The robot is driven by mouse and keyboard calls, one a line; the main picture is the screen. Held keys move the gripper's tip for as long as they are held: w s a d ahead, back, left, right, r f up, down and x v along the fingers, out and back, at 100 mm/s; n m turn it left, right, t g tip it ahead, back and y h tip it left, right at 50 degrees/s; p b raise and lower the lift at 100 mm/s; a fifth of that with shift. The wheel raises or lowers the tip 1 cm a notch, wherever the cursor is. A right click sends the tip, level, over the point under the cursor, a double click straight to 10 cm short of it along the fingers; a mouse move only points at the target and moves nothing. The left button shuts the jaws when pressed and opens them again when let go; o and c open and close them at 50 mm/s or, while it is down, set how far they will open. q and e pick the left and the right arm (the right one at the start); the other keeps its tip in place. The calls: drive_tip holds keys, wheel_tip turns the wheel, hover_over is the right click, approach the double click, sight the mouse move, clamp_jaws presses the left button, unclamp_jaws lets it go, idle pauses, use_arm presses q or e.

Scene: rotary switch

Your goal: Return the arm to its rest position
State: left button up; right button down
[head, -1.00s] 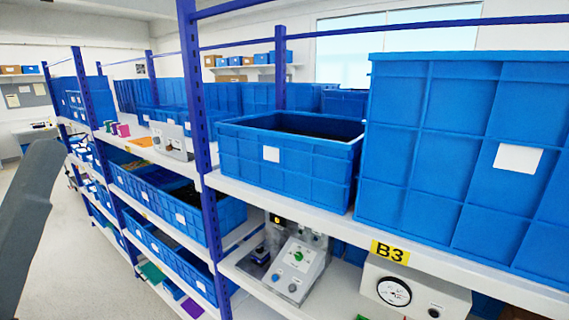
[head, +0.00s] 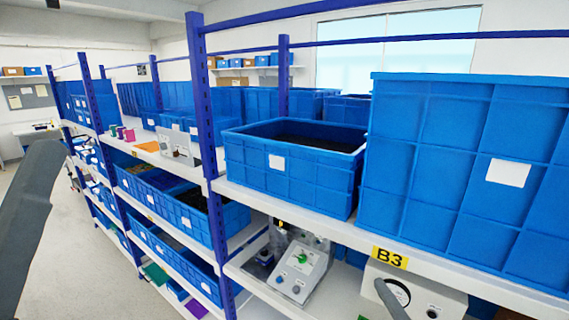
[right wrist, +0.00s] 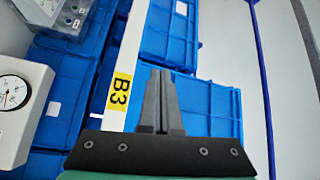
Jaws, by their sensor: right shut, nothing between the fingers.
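My right gripper (head: 388,292) shows as a dark grey piece at the bottom of the head view, in front of the white gauge box (head: 440,300). In the right wrist view its two fingers (right wrist: 161,78) are pressed together with nothing between them, apart from every device. A grey sloped control box (head: 290,275) with a green knob (head: 302,257) stands on the lower shelf, left of the gauge box. Part of a grey device with knobs (right wrist: 62,18) shows at the top left of the right wrist view.
A shelf edge with a yellow B3 label (head: 390,257) runs above the devices. Large blue bins (head: 290,165) fill the upper shelf, and blue uprights (head: 208,130) stand to the left. The aisle floor (head: 75,260) at the left is clear.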

drive_tip(key=s+a+r+n+t+y, duration=0.1)
drive_tip(key=s+a+r+n, duration=0.1)
drive_tip(key=r, duration=0.5)
drive_tip(key=s+a+r+n+t+y, duration=0.1)
drive_tip(key=r+n, duration=0.1)
drive_tip(key=r, duration=0.6)
drive_tip(key=s+d+r+n+t+h+p, duration=0.1)
drive_tip(key=s+r+n+t+h, duration=0.4)
drive_tip(key=s+r, duration=1)
drive_tip(key=shift+d+r+n+t+p, duration=0.3)
drive_tip(key=shift+d+r+n+t, duration=0.35)
drive_tip(key=shift+r+n, duration=1.2)
drive_tip(key=shift+f, duration=0.1)
